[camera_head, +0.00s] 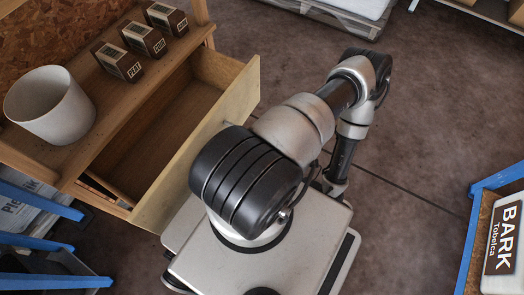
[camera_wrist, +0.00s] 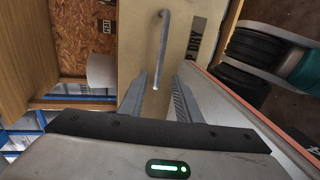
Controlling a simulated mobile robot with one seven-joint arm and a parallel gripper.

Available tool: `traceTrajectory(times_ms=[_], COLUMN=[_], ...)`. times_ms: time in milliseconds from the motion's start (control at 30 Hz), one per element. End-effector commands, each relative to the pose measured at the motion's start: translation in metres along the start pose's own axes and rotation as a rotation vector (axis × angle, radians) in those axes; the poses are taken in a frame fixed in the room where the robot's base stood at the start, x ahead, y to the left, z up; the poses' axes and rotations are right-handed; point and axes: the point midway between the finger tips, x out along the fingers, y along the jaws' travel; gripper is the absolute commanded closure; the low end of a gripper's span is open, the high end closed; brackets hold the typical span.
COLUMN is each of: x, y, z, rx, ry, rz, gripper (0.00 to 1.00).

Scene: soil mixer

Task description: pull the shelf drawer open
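The shelf drawer (camera_head: 205,135) stands well pulled out of the wooden shelf unit (camera_head: 150,82) in the head view. The part of its inside that shows looks empty. In the wrist view its pale front panel (camera_wrist: 140,35) carries a grey bar handle (camera_wrist: 162,45). My gripper (camera_wrist: 160,92) is open, with its two fingers spread either side of the handle's near end. The handle shows mostly beyond the fingertips, and no finger is closed on it. In the head view my gripper and the handle are hidden behind the drawer front and my arm.
A white pot (camera_head: 50,105) and several small brown boxes (camera_head: 118,62) stand on the shelf above the drawer. A blue-framed rack (camera_head: 40,245) is at lower left. A blue-edged stand with a BARK bag (camera_head: 503,245) is at right. Open floor (camera_head: 430,120) lies right of my arm.

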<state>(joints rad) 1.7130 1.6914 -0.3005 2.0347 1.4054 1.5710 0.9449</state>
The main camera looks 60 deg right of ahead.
Motion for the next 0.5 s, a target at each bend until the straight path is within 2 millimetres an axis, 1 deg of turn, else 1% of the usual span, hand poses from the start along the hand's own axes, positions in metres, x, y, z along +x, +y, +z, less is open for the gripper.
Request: traceTrajectory(times_ms=[33,100,200,333,500], x=[-0.01,-0.019,-0.029,-0.034,-0.035], y=[0.001,0.0,0.0,0.0,0.0], z=[0.0,0.001,0.0,0.0,0.0], rx=[0.0,-0.001,-0.001,-0.001,0.0], ry=[-0.003,-0.002,0.0,-0.001,0.0], rz=[-0.001,-0.001,0.0,0.0,0.0], gripper=[0.69,0.69,0.69,0.69,0.69])
